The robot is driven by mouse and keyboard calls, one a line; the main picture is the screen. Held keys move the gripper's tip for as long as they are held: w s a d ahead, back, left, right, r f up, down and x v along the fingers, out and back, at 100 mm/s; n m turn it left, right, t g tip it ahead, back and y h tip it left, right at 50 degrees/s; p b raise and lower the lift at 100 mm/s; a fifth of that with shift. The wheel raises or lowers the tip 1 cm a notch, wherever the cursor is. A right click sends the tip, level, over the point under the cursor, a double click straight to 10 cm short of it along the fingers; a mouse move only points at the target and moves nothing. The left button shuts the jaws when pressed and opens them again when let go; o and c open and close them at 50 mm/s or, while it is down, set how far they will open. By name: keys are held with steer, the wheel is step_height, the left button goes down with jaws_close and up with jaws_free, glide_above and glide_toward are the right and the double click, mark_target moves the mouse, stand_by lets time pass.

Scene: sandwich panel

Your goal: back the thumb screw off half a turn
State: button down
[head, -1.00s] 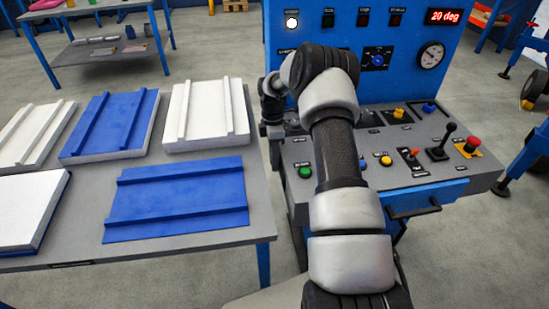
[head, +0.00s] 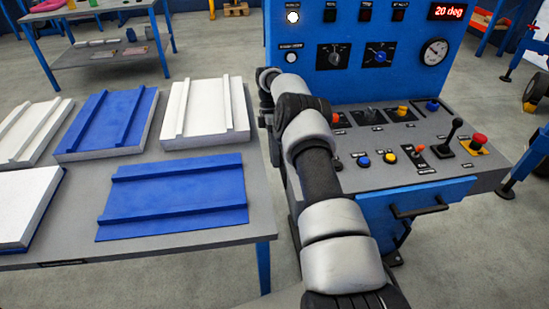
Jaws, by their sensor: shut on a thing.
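My arm reaches up from the bottom right to the left edge of the blue control console (head: 420,205). Its wrist bends down by the console's left side. My gripper's fingers are hidden behind my own arm links and the console edge, so I cannot see what they touch. I cannot make out a thumb screw in this view. The console's sloped top (head: 440,181) carries coloured buttons, a lever (head: 449,138) and a red mushroom button (head: 478,141). The red display (head: 451,12) reads 20 deg.
A grey table (head: 262,212) on the left holds white and blue ribbed panels; one blue sheet (head: 175,196) lies near its right edge, close to my arm. A drawer handle (head: 418,210) juts from the console front.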

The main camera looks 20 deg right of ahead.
steer(key=c, duration=1.6)
jaws_free()
step_height(320, 180, up, 10)
steer(key=shift+p, duration=1.05)
